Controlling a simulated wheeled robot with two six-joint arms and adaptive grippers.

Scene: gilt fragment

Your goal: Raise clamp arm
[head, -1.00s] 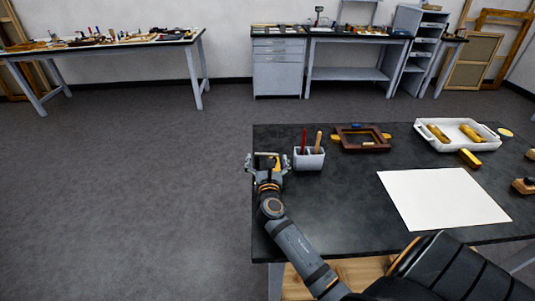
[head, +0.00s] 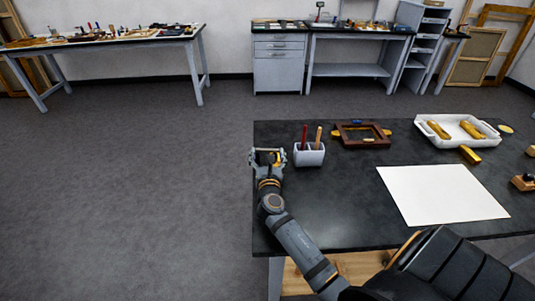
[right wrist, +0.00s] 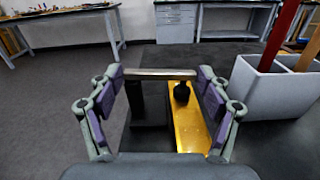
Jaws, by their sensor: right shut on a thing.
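My right gripper (head: 267,154) is at the near-left corner area of the black table's far side, beside the white cup. In the right wrist view, its two fingers (right wrist: 160,75) stand at either end of a pale metal bar, the clamp arm (right wrist: 155,74), and are shut on it. The bar lies crosswise above a dark clamp post and base (right wrist: 148,112). A black knob-shaped pad (right wrist: 181,92) stands under the bar's right part, over a golden piece (right wrist: 190,130). Whether the pad touches the golden piece is unclear. My left gripper is out of view.
The white cup (head: 309,156) with red and tan handles stands close right of the gripper. A brown frame (head: 361,142), a white tray (head: 482,142) with golden pieces, and a white sheet (head: 440,195) lie further right. The table's left edge is close.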

